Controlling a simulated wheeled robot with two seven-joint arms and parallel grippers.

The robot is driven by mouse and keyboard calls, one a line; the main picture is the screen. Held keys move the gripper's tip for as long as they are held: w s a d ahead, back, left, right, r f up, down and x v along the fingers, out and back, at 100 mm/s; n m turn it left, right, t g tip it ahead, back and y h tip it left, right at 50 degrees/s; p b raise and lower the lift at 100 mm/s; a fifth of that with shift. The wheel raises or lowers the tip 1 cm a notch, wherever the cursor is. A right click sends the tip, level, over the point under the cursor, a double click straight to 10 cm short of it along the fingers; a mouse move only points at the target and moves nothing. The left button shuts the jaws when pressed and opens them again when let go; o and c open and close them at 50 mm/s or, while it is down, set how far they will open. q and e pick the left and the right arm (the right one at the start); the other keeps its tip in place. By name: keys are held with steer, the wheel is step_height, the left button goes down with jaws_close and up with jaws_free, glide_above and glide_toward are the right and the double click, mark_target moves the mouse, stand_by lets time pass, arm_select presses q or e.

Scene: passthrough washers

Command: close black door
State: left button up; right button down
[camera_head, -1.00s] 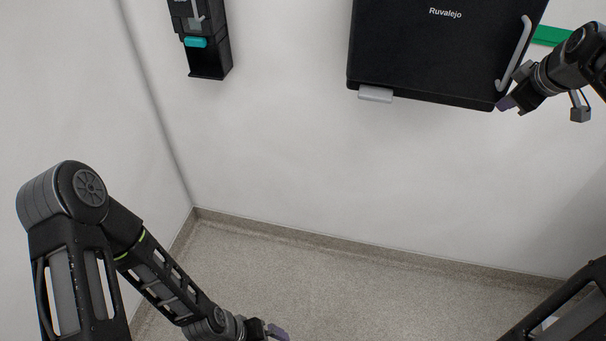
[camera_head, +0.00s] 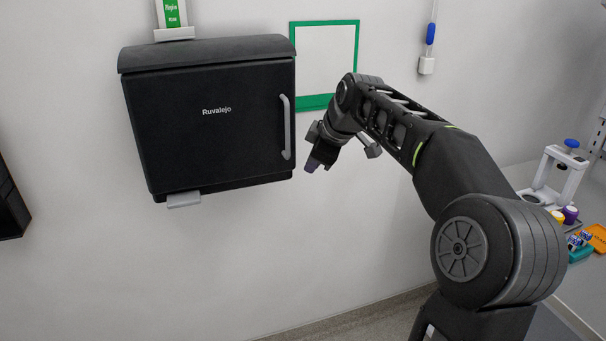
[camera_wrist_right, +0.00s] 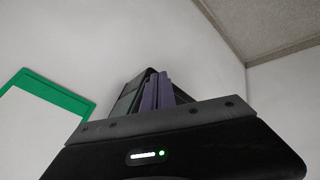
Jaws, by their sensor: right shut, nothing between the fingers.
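The black door (camera_head: 215,135), marked "Ruvalejo", is the front of a wall-mounted black cabinet at the left of the head view. It looks flush with the cabinet body, with no gap that I can see. A grey vertical handle (camera_head: 287,127) is on its right side. My right gripper (camera_head: 311,167) is just right of the door's lower right corner, apart from the handle. In the right wrist view its purple fingers (camera_wrist_right: 157,90) are together with nothing between them. The door is not visible in that view. My left gripper is out of view.
A green-framed white board (camera_head: 326,98) hangs on the wall behind my right arm. A grey tab (camera_head: 184,200) sticks out below the cabinet. A bench with a white stand (camera_head: 560,175) and small coloured items is at the far right. The wall below the cabinet is clear.

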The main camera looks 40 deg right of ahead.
steer(key=s+r, duration=0.1)
steer(key=r, duration=0.1)
steer(key=s+d+r, duration=0.1)
steer(key=s+r, duration=0.1)
steer(key=shift+s+r, duration=0.25)
steer(key=shift+s, duration=0.05)
steer(key=w+a+f+m+g+y, duration=0.1)
steer(key=w+a+f, duration=0.35)
steer(key=f, duration=0.55)
steer(key=w+a+f+g+y, duration=0.1)
steer(key=w+a+f, duration=0.4)
steer(key=f, duration=0.5)
steer(key=s+a+f+m+g+y, duration=0.1)
steer(key=s+a+f, duration=0.1)
steer(key=a+f, duration=0.55)
steer(key=s+a+f+m, duration=0.15)
steer(key=a+f, duration=0.35)
steer(key=f, duration=0.5)
steer(key=s+a+f+m+g+y, duration=0.1)
steer(key=s+a+f+m+g, duration=0.1)
steer(key=s+a+f, duration=1.05)
steer(key=s+a+f+m, duration=0.1)
steer(key=s+a+f, duration=0.2)
steer(key=s, duration=0.5)
steer(key=s+a+f+m+g+y, duration=0.1)
steer(key=s+a+f, duration=0.3)
steer(key=s, duration=0.4)
steer(key=shift+s+a+f+m+g, duration=0.2)
steer(key=shift+a+m+g, duration=0.15)
steer(key=shift+m, duration=0.4)
